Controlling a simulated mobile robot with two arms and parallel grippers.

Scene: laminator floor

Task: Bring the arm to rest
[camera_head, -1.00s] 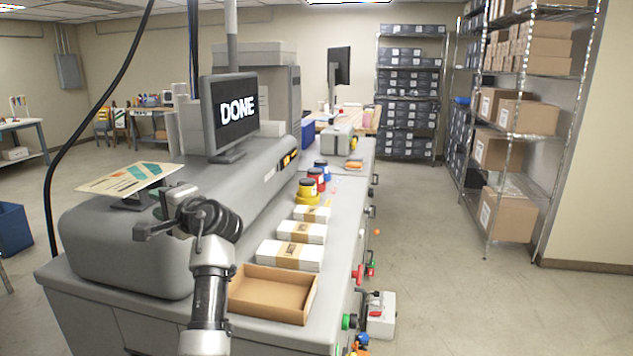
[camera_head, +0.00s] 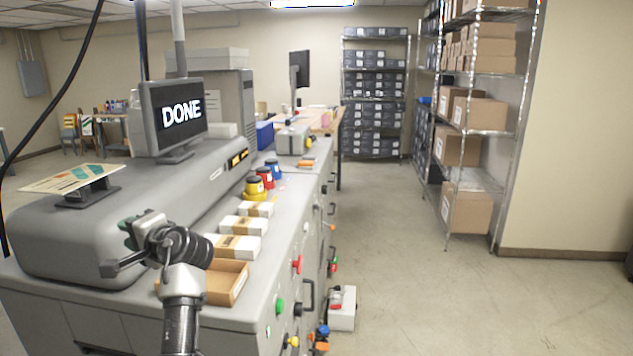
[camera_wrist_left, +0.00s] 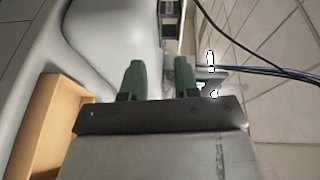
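My left arm comes up from the bottom of the head view, and its left gripper (camera_head: 124,248) is held above the front of the grey laminator (camera_head: 80,225). In the left wrist view the gripper's two green fingers (camera_wrist_left: 158,80) stand apart with nothing between them. The open cardboard box (camera_head: 228,284) is just right of the arm in the head view and partly hidden by it. It also shows at the left of the left wrist view (camera_wrist_left: 45,125). My right gripper does not show in either view.
A monitor reading DONE (camera_head: 175,115) stands on the machine. Banded white stacks (camera_head: 235,246) and coloured jars (camera_head: 257,186) line the counter. A white box (camera_head: 342,310) is on the floor beside the coloured knobs. The aisle floor (camera_head: 420,290) to the right is clear.

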